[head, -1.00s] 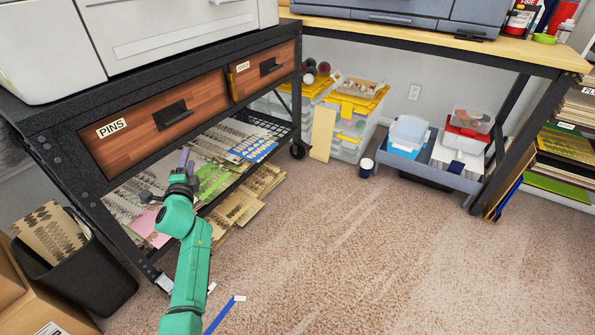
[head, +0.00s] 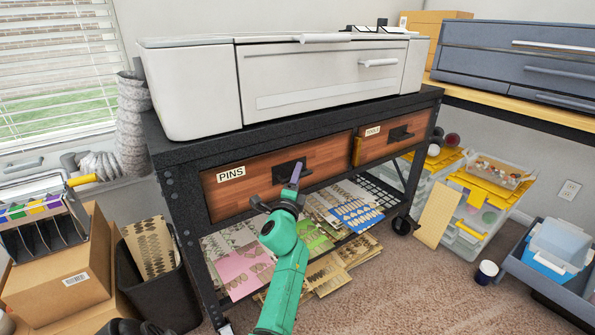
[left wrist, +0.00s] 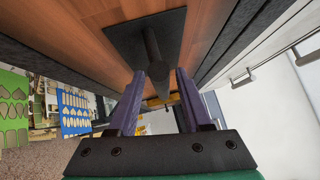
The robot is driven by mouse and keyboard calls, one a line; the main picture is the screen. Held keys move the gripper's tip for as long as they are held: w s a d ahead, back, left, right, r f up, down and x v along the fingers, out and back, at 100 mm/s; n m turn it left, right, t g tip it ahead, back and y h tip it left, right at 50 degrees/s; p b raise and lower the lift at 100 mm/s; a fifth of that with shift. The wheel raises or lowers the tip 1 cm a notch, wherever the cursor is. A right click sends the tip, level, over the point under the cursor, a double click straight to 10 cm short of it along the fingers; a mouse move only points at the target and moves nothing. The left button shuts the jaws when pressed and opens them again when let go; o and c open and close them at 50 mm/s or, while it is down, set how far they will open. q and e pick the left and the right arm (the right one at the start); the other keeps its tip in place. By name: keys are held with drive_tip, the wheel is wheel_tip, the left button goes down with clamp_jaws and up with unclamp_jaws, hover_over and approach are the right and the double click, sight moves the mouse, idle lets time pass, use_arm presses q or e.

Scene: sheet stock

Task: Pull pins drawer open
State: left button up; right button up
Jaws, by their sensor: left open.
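The pins drawer (head: 235,196) has a reddish-brown wooden front with a white PINS label (head: 231,174). Its front looks flush with the black cart frame, so it appears closed. Its dark handle (head: 290,168) is partly covered by my left gripper (head: 294,173). In the left wrist view, the handle (left wrist: 153,48) is a dark bar on a black plate. The purple fingers of my left gripper (left wrist: 170,73) are apart, with the bar running between or just ahead of their tips. I cannot tell whether they touch it. My right gripper is not in view.
A second wooden drawer (head: 395,139) sits to the right. A large white machine (head: 320,75) stands on the cart. Papers and cut sheets (head: 240,268) fill the shelf below. A black bin (head: 165,290) and cardboard box (head: 75,275) stand left.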

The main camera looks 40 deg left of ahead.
use_arm(q)
drive_tip(key=shift+s+d+r, duration=0.1)
drive_tip(key=shift+c, duration=0.9)
clamp_jaws()
drive_tip(key=shift+r, duration=0.1)
